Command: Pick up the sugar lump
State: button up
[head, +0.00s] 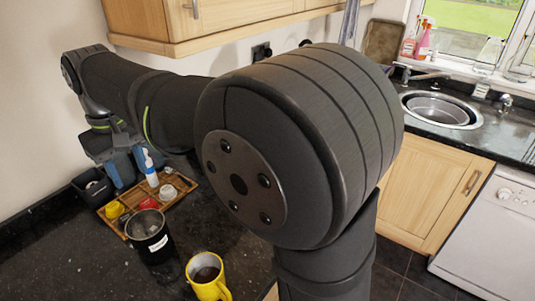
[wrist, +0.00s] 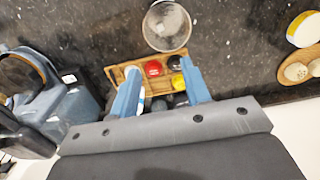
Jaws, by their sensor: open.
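I cannot make out the sugar lump for certain in either view; it may be hidden or too small to tell.
A dark canister (head: 150,240) stands in front of the tray, and a yellow mug (head: 207,280) with dark liquid stands nearer. A white bottle (head: 150,170) stands by the gripper. A black container (head: 92,186) is left of the tray. The counter at front left is clear.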

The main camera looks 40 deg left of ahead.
jog(key=c, duration=0.3)
jog(key=m, duration=1.6)
send_over(153, 228)
jog(key=f, duration=1.2)
jog(key=shift+w+d, duration=0.15)
jog(key=shift+w, duration=0.05)
jog(key=f, duration=0.5)
jog(key=shift+s+a+f, duration=0.15)
jog(key=shift+a+f, duration=0.05)
jog(key=shift+f, duration=0.1)
